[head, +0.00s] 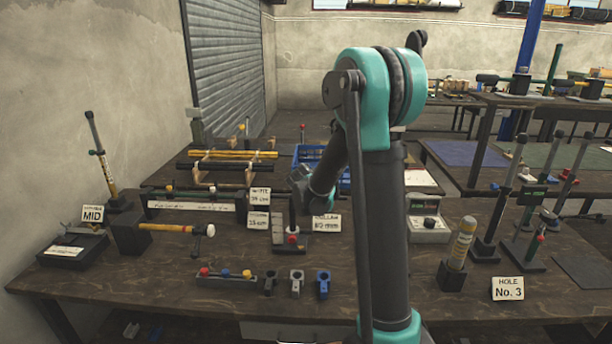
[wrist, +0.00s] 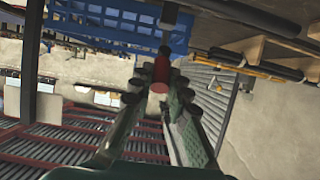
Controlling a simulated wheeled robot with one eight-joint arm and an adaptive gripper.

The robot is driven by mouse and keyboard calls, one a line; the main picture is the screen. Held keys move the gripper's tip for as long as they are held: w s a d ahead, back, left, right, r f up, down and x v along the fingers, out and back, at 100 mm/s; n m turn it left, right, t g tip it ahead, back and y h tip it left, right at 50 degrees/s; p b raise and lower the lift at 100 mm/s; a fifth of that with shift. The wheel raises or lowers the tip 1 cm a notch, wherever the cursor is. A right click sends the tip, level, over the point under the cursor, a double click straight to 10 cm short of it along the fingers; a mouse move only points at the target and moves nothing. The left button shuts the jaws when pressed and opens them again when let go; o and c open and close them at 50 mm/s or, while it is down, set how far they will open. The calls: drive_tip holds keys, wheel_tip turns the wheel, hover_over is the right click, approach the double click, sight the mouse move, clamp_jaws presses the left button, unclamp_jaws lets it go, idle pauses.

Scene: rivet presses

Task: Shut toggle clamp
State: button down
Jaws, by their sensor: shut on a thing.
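The toggle clamp (head: 290,241) stands near the middle of the workbench, a small dark base with a red part and an upright dark lever. My gripper (head: 297,188) is at the top of this lever, partly hidden by my arm. In the wrist view my gripper (wrist: 158,92) has its fingers closed around a red grip (wrist: 160,72) with a dark end, which appears to be the clamp's handle. The clamp's base cannot be made out in the wrist view.
A blue crate (head: 309,155) and a rack with yellow rods (head: 232,154) stand behind. White label cards (head: 260,196) flank the clamp. Bare bench (head: 150,275) shows at the front left.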

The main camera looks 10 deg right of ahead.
idle(0.3)
drive_tip(key=c, duration=1.4)
unclamp_jaws()
drive_tip(key=shift+c, duration=0.2)
drive_tip(key=shift+s, duration=0.1)
drive_tip(key=v, duration=1.2)
